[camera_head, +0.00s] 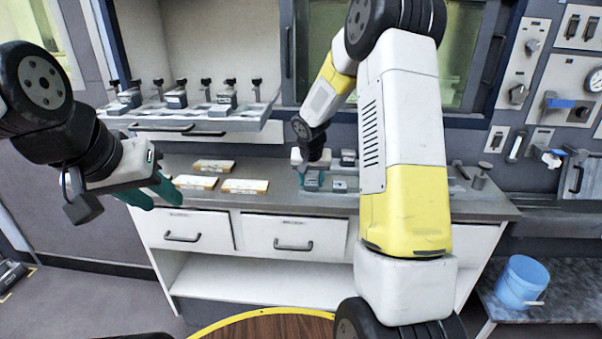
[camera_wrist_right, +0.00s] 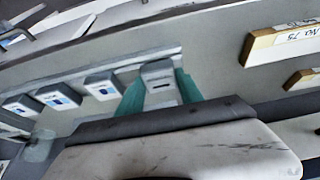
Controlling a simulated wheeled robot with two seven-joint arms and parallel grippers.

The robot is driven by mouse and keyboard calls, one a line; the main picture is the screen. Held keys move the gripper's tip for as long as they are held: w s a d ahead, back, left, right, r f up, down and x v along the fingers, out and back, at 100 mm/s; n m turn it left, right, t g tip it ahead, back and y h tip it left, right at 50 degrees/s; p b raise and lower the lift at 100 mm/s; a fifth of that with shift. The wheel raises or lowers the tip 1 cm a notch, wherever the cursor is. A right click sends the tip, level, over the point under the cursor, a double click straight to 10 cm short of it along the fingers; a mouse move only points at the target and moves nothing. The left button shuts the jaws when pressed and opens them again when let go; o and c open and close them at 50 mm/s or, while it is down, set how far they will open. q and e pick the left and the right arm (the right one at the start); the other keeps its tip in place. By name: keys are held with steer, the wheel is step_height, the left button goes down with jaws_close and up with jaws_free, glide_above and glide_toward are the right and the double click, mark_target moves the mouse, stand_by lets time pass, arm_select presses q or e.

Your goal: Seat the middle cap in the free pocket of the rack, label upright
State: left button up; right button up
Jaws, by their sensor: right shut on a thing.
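My right gripper (camera_head: 312,174) reaches down to the bench in the head view, its teal fingers around a grey cap. My left gripper (camera_head: 153,193) is open and empty, in front of the bench. A raised rack (camera_head: 190,112) holds several dark-clamped pieces; its free pocket is not clear.
More grey caps (camera_head: 340,185) stand beside the gripper. A blue bucket (camera_head: 522,283) stands at the right. My right arm hides part of the bench.

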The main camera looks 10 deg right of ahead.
steer(key=shift+f, duration=0.2)
steer(key=o, duration=1.5)
steer(key=v, duration=0.7)
steer(key=shift+s+a+r, duration=0.1)
steer(key=shift+s+r, duration=0.1)
steer(key=shift+r, duration=0.15)
